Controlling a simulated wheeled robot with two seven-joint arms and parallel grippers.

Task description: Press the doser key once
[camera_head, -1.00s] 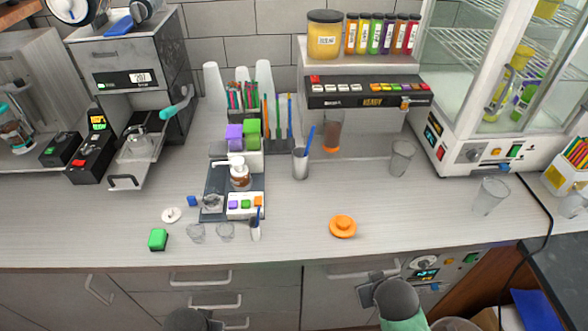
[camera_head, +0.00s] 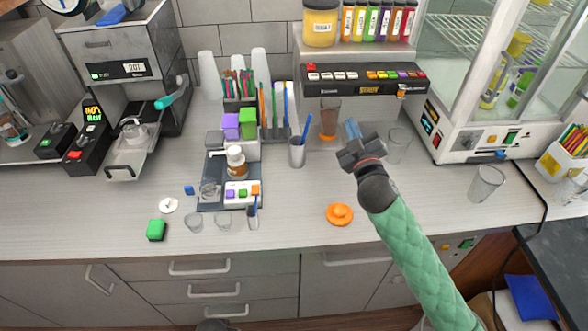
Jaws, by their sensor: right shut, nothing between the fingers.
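The doser (camera_head: 333,88) is a dark panel under the back shelf, with a row of keys and a yellow lit display. Its keys are one red key (camera_head: 310,67), several white keys (camera_head: 337,75) and several coloured keys (camera_head: 390,75) on the right. A cup with brown content (camera_head: 329,117) stands below the panel. My right gripper (camera_head: 352,131) is shut and empty. In the picture it lies just below the panel, right of the brown cup, apart from the keys. My left gripper's fingers are not visible; only a dark part of mine shows at the bottom edge.
Clear cups (camera_head: 398,145) stand right of my right gripper, near the glass cabinet (camera_head: 470,120). An orange lid-like piece (camera_head: 340,214) lies on the counter. A grey cup (camera_head: 297,152) with a blue stick stands to the left. The counter's front middle is mostly clear.

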